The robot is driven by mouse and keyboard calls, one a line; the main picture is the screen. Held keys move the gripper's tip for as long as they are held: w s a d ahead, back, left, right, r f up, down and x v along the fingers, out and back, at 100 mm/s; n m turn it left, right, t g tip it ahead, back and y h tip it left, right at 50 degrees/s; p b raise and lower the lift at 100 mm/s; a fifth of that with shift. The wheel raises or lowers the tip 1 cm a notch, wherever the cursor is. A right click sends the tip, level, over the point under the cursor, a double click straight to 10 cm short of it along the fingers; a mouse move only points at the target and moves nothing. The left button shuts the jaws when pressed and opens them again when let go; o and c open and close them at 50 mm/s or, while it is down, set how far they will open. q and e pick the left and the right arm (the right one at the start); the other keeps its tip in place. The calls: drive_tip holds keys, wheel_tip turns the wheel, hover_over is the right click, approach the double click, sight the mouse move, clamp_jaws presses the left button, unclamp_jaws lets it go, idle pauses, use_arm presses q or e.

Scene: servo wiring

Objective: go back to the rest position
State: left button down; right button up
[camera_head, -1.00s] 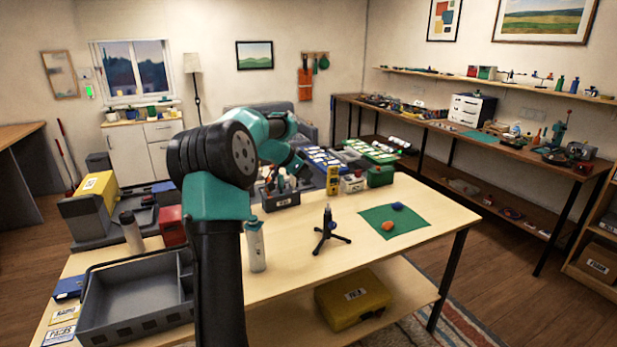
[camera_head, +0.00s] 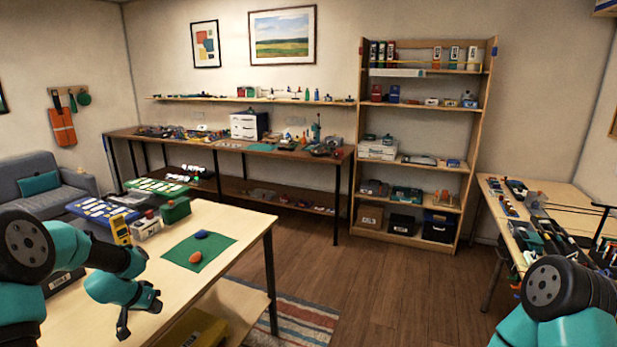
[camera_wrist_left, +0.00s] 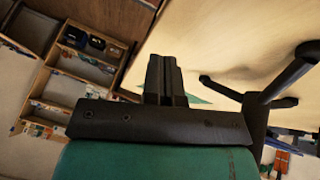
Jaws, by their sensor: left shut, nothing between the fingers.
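My left gripper (camera_head: 123,322) hangs over the near part of the light wooden table (camera_head: 228,218) in the head view, its fingers pointing down. In the left wrist view the gripper (camera_wrist_left: 164,68) shows its dark fingers closed together with nothing between them. A black tripod stand (camera_wrist_left: 262,100) is beside the fingers in that view; I cannot tell whether they touch. A green mat (camera_head: 199,251) with an orange piece (camera_head: 195,257) and a blue piece (camera_head: 201,234) lies to the right of the left gripper. Only an upper part of my right arm shows at the lower right; its gripper is out of view.
A yellow device (camera_head: 121,230), a white box (camera_head: 146,227) and a green box (camera_head: 174,209) stand behind the left gripper. A shelf unit (camera_head: 357,150) and a side bench (camera_head: 545,245) are further off. The floor (camera_head: 350,275) between them is clear.

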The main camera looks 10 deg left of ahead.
use_arm(q)
drive_tip(key=s+d+f+g, duration=0.1)
drive_tip(key=s+d+f, duration=0.2)
drive_tip(key=d+f, duration=0.35)
drive_tip(key=s+d+f+n+g, duration=0.1)
drive_tip(key=s+d+f, duration=0.1)
drive_tip(key=d+f, duration=0.4)
drive_tip(key=s+d+f+g, duration=0.1)
drive_tip(key=s+d+f, duration=0.25)
drive_tip(key=d, duration=0.35)
drive_tip(key=s+d+f, duration=0.3)
drive_tip(key=s+d, duration=0.3)
drive_tip(key=s+d+f+g+h, duration=0.1)
drive_tip(key=s+d+f, duration=0.1)
drive_tip(key=s+d, duration=0.5)
drive_tip(key=shift+f+n+g, duration=0.3)
drive_tip(key=shift+f, duration=0.1)
